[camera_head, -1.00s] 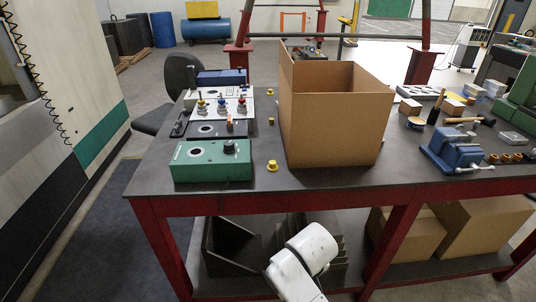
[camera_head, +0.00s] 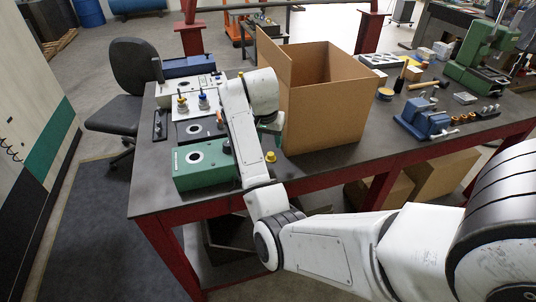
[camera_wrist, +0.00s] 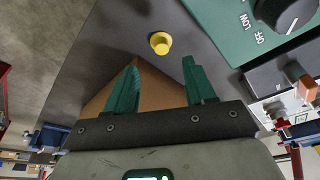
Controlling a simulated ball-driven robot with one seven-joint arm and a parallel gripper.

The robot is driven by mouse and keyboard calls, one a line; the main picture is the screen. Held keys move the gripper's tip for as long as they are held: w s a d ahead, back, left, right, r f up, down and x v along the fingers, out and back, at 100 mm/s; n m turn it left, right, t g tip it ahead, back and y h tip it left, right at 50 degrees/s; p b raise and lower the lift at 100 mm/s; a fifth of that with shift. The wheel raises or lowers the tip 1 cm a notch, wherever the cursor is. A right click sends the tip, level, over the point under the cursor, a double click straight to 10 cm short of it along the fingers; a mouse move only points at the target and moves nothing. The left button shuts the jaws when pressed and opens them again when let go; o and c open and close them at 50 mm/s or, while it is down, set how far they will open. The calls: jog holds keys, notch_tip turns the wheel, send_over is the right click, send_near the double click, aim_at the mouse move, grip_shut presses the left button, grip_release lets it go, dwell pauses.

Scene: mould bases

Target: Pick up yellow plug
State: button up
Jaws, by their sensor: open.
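The yellow plug (camera_head: 270,157) stands on the dark table top, between the green control box (camera_head: 200,164) and the large cardboard box (camera_head: 325,110). In the wrist view the yellow plug (camera_wrist: 160,42) lies beyond my fingertips, roughly between them and apart from both. My gripper (camera_wrist: 162,62) has two green fingers spread wide with nothing between them. In the head view my arm reaches over the table, and the gripper is mostly hidden behind its own wrist, near the plug.
The open cardboard box stands close to the right of the plug, and the green box with its knob (camera_wrist: 288,12) close by on the other side. Plugs on a panel (camera_head: 192,104) stand farther back. A blue vise (camera_head: 424,120) and tools lie to the right.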

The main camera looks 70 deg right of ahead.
aim_at(271, 153)
jog(key=x, duration=0.4)
jog(key=p+x, duration=0.1)
jog(key=x, duration=0.3)
jog(key=shift+d, duration=0.25)
jog(key=shift+c, duration=0.3)
grip_shut()
